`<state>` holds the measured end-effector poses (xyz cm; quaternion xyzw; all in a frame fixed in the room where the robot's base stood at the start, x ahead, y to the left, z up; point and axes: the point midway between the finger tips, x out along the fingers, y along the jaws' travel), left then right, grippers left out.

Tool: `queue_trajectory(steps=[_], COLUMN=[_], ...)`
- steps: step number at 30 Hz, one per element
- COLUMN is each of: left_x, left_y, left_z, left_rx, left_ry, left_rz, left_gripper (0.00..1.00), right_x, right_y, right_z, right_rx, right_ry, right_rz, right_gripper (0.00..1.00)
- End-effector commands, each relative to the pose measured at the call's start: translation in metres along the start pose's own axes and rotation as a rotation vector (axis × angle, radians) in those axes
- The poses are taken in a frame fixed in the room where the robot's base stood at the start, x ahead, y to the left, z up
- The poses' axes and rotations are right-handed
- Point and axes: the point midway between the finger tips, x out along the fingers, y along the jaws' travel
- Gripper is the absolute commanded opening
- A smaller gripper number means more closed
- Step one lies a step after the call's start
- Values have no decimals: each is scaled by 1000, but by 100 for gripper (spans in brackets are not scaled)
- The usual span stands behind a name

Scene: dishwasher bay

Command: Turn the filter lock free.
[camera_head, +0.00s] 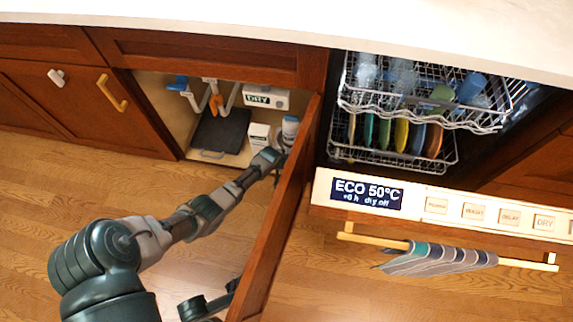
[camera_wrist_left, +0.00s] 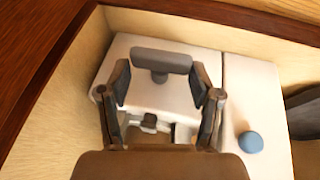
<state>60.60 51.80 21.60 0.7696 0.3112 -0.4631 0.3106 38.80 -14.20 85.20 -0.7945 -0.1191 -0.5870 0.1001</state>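In the left wrist view, a grey crossbar on a short stem (camera_wrist_left: 160,59) stands on a white housing (camera_wrist_left: 130,52); it looks like the filter lock handle. My left gripper (camera_wrist_left: 160,88) is open, its two fingers spread to either side of the stem, with the bar just beyond the tips. No contact shows. In the head view my left gripper (camera_head: 277,160) reaches into the open cabinet beside the door, next to a white bottle-shaped unit with a blue top (camera_head: 290,127); its fingers are too small to read there.
The open cabinet door (camera_head: 279,215) stands close to the right of my left arm. Inside are a small white box (camera_head: 258,137), a labelled box (camera_head: 265,97), a dark panel (camera_head: 219,130) and pipes. The loaded dishwasher rack (camera_head: 390,153) is to the right.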

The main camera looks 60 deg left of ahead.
Motion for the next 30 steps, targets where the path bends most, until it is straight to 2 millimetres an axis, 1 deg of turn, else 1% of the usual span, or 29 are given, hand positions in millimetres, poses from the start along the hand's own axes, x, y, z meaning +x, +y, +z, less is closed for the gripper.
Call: queue_trajectory(steps=[7,11,21,30], left_x=[0,0,2,4], left_y=[1,-1,-8,-11], left_z=[0,-1,0,0], left_rx=[-9,-29,-121,-200], left_ry=[0,1,2,2], left_rz=[22,66,281,464], left_gripper=[29,29,29,29], right_x=[1,1,-4,-1], right_y=[0,0,0,0], right_z=[-1,-1,2,0], right_rx=[0,1,1,0], right_ry=[3,3,-8,2], right_rz=[0,1,3,-1], right_gripper=[40,40,40,40])
